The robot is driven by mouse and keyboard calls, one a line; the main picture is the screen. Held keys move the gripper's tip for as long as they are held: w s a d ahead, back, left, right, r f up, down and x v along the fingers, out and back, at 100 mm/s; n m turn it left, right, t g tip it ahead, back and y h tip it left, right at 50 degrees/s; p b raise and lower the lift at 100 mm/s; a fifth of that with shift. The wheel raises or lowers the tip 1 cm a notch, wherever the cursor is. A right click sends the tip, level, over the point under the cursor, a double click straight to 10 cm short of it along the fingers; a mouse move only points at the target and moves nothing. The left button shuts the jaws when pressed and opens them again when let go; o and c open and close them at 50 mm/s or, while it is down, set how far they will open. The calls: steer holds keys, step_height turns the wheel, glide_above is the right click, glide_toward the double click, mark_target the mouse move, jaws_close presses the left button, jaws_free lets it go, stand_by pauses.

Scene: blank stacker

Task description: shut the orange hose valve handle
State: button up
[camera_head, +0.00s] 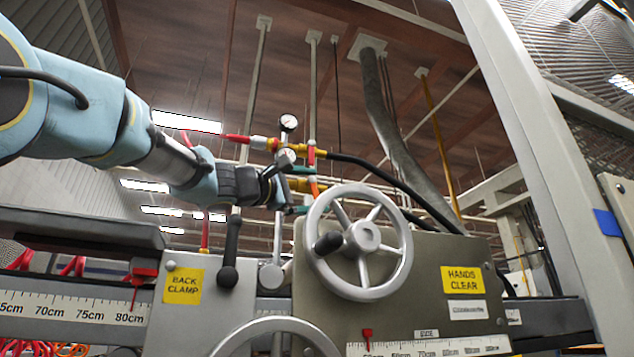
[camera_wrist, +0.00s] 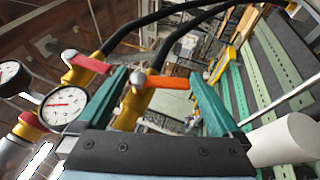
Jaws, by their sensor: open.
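The orange hose valve handle (camera_wrist: 160,82) lies crosswise between my fingertips in the wrist view, on a yellow valve body (camera_wrist: 132,104) with a black hose. Its right end appears close to the right finger; I cannot tell whether they touch. In the head view the orange handle (camera_head: 314,187) is a small piece just right of my fingertips. My gripper (camera_head: 302,190) is open and empty, its teal fingers one above the other there; in the wrist view my gripper (camera_wrist: 158,80) straddles the handle.
A red handle (camera_wrist: 86,62) on a second yellow valve sits close to the left finger. Pressure gauges (camera_wrist: 62,108) stand left of it. A large grey handwheel (camera_head: 358,242) is below right of my gripper, before a grey machine housing (camera_head: 440,255). A white cylinder (camera_wrist: 285,140) is at lower right.

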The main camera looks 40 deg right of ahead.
steer(key=shift+d+r, duration=0.25)
steer(key=shift+d, duration=0.45)
steer(key=shift+c, duration=0.2)
steer(key=c, duration=1)
steer(key=p, duration=0.2)
steer(key=m+y+p, duration=0.1)
steer(key=p, duration=0.1)
steer(key=shift+w+a+r+y, duration=0.1)
steer(key=shift+a+r+y, duration=0.05)
steer(key=shift+r+y, duration=0.15)
steer(key=shift+a+f+m+y+p, duration=0.15)
steer(key=shift+m+y+p, duration=0.15)
steer(key=shift+y+p, duration=0.55)
steer(key=shift+a+f+p, duration=0.1)
steer(key=shift+f+p, duration=0.2)
steer(key=shift+p, duration=0.4)
steer(key=shift+f, duration=0.1)
